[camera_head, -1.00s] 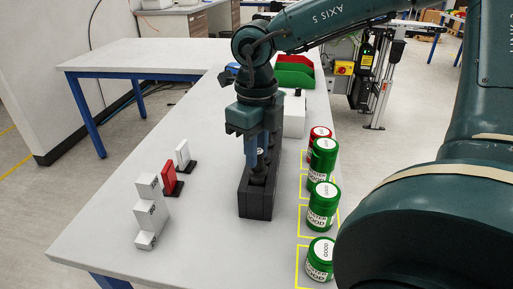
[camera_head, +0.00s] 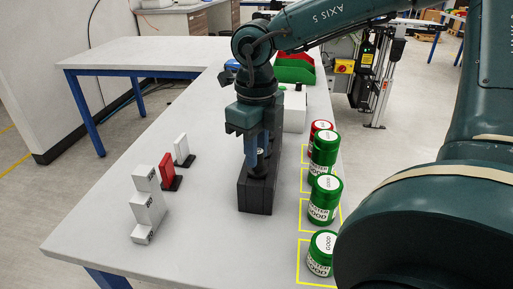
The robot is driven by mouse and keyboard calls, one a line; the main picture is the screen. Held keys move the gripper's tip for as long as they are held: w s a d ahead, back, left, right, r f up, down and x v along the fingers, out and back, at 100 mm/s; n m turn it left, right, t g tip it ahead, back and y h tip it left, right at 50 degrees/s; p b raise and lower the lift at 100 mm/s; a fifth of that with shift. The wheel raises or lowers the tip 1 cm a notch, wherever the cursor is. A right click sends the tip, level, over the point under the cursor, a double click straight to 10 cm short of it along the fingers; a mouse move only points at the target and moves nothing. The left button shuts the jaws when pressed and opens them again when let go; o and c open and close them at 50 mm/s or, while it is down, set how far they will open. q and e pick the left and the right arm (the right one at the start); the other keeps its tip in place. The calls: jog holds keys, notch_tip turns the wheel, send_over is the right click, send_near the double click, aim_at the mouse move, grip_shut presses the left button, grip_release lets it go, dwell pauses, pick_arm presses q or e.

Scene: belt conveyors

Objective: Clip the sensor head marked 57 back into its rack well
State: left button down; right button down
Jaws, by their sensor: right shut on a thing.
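A long black rack (camera_head: 255,199) stands on the grey table, running away from me. My right gripper (camera_head: 259,171) points straight down over the rack's near part. It is shut on a dark sensor head (camera_head: 259,169), whose lower end is at the rack's top. The fingers and the rack hide most of the head, so I cannot tell how deep it sits in a well. No marking 57 can be read. My left gripper is not in view.
Green jars (camera_head: 325,199) and a red-lidded one stand in yellow squares right of the rack. White blocks (camera_head: 148,208) and a red block (camera_head: 167,170) stand on the left. A white box (camera_head: 294,112) and green bin (camera_head: 295,75) are behind.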

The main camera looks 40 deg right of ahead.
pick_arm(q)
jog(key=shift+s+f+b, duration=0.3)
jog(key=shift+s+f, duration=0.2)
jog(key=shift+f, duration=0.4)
pick_arm(e)
jog(key=shift+f, duration=0.25)
jog(key=c, duration=1.2)
grip_release()
jog(key=shift+r, duration=0.2)
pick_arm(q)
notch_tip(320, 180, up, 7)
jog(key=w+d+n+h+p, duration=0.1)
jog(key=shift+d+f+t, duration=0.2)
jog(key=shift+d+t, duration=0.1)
pick_arm(e)
notch_tip(320, 180, up, 13)
jog(key=shift+f, duration=0.1)
